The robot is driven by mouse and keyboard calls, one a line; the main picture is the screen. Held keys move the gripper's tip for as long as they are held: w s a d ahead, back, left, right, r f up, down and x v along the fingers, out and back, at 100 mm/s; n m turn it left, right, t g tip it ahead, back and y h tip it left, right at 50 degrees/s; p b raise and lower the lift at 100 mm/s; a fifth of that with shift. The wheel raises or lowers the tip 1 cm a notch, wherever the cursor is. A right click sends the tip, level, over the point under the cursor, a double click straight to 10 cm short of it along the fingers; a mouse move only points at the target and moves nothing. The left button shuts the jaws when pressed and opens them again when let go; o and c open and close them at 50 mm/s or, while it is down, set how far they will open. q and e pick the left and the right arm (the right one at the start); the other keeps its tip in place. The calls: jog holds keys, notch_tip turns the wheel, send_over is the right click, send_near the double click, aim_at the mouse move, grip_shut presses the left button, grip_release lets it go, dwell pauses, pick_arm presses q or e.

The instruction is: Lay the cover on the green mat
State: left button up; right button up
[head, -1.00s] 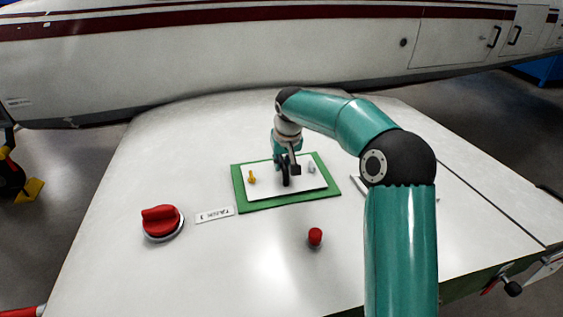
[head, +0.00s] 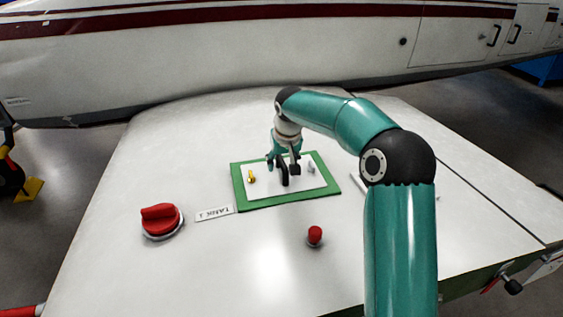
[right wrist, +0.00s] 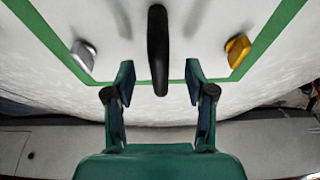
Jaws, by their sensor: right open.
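The cover (head: 263,192) is a white rectangular plate with an upright black handle (head: 285,176), a yellow latch (head: 251,177) and a grey latch (head: 311,167). It lies flat on the green mat (head: 262,204), whose green shows as a border around it. My right gripper (head: 283,162) is over the handle, pointing down. In the right wrist view its open fingers (right wrist: 160,72) stand on either side of the black handle (right wrist: 158,45), with visible gaps. The yellow latch (right wrist: 238,50) and grey latch (right wrist: 84,55) also show there. My left gripper is out of view.
On the white wing surface (head: 195,270), a red knob (head: 161,220) sits left of a "TANK 1" label (head: 214,214). A small red cap (head: 315,235) stands in front of the mat. The striped fuselage (head: 250,55) borders the wing at the back.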

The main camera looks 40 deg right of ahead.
aim_at(284, 167)
jog(key=shift+p+v, duration=1.7)
jog(key=shift+v, duration=1.85)
jog(key=shift+f, duration=0.1)
